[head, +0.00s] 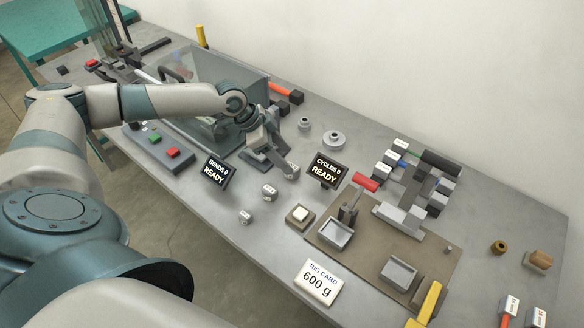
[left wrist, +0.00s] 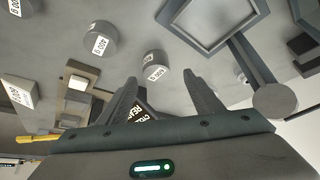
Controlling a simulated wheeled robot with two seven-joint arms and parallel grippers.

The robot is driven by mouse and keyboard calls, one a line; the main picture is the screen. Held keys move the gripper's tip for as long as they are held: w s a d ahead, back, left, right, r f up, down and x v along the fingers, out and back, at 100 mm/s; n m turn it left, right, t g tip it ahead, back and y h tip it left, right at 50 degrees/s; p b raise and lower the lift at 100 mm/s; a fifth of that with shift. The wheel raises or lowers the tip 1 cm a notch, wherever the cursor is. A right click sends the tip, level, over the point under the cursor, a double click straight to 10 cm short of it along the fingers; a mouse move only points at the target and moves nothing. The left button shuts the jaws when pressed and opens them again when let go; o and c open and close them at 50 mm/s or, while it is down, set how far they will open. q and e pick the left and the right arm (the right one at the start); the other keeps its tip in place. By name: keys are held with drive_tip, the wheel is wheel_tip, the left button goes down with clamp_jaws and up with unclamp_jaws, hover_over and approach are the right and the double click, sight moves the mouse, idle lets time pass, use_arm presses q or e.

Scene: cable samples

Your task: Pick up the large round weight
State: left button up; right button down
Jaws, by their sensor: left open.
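Several round grey weights stand on the bench. In the head view a wide disc with a raised centre (head: 334,139) and a smaller round piece (head: 304,124) stand beyond my left gripper. Two small white-labelled cylinders (head: 269,192) (head: 245,216) stand nearer the front edge. I cannot tell for certain which one is the large round weight. My left gripper (head: 272,165) is open above the bench, behind the labelled cylinders. In the left wrist view its fingers (left wrist: 165,97) are spread and empty, with labelled cylinders (left wrist: 98,38) (left wrist: 155,65) beyond them. My right gripper is out of view.
Two black signs (head: 217,172) (head: 327,171) flank the gripper. A clear-walled box (head: 215,75) stands behind my left arm.

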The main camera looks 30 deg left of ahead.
sight(292, 166)
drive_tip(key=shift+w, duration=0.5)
use_arm(q)
drive_tip(key=shift+d+f, duration=0.1)
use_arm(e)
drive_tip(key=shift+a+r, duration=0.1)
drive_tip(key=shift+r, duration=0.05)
use_arm(q)
drive_tip(key=shift+w+d+f+p, duration=0.1)
drive_tip(key=shift+d+f+p, duration=0.3)
drive_tip(key=shift+f+p, duration=0.15)
drive_tip(key=p+x, duration=0.1)
drive_tip(key=x, duration=0.2)
drive_tip(key=shift+d+f, duration=0.1)
drive_tip(key=shift+f, duration=0.3)
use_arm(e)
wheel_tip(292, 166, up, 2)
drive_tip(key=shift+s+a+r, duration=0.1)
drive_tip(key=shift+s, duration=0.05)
use_arm(q)
drive_tip(key=shift+c, duration=0.4)
clamp_jaws()
